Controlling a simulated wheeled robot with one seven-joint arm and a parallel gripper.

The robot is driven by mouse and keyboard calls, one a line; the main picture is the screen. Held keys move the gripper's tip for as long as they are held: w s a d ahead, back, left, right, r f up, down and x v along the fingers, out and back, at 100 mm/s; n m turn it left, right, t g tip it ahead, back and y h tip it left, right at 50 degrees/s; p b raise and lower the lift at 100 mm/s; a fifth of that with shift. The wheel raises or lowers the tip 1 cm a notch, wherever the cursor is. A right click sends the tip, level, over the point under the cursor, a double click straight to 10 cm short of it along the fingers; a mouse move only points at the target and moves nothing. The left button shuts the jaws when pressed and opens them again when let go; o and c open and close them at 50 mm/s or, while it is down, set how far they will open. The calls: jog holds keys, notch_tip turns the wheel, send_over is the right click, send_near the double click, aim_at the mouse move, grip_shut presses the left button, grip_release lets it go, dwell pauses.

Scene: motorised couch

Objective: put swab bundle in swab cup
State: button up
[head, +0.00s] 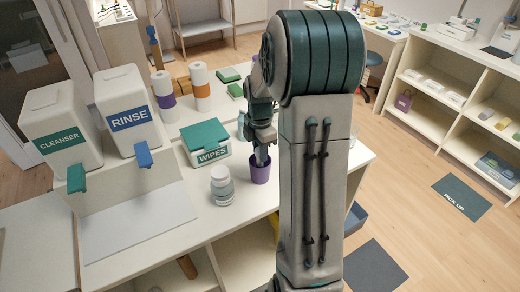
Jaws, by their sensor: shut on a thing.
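A small purple cup (261,172) stands on the white counter, just right of the wipes box. I take it as the swab cup. My gripper (260,150) is directly above the cup, pointing down. It is shut on a small pale thing at the cup's mouth, which I take as the swab bundle (262,160). The bundle's lower end seems to be at or inside the rim, but its depth cannot be told. My arm hides the counter to the right of the cup.
A lidded jar (222,185) stands close, left of the cup. The wipes box (206,142) with a green lid is behind it. Cleanser (60,135) and rinse (128,110) dispensers stand at left. The counter front (205,222) is clear.

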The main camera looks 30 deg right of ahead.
jog(key=shift+f, duration=0.1)
jog(key=shift+f, duration=0.1)
jog(key=o, duration=0.9)
jog(key=shift+o, duration=0.2)
notch_tip(320, 180, up, 12)
jog(key=s+a+m+t, duration=0.1)
jog(key=s+a+m, duration=0.6)
jog(key=s+m, duration=0.2)
jog(key=s+a+f+m+t, duration=0.1)
jog(key=s+a+m+t, duration=0.1)
jog(key=s+a+m, duration=0.5)
jog(key=s+m, duration=0.2)
jog(key=s, duration=0.1)
jog(key=shift+s+b, duration=0.2)
jog(key=shift+b, duration=0.1)
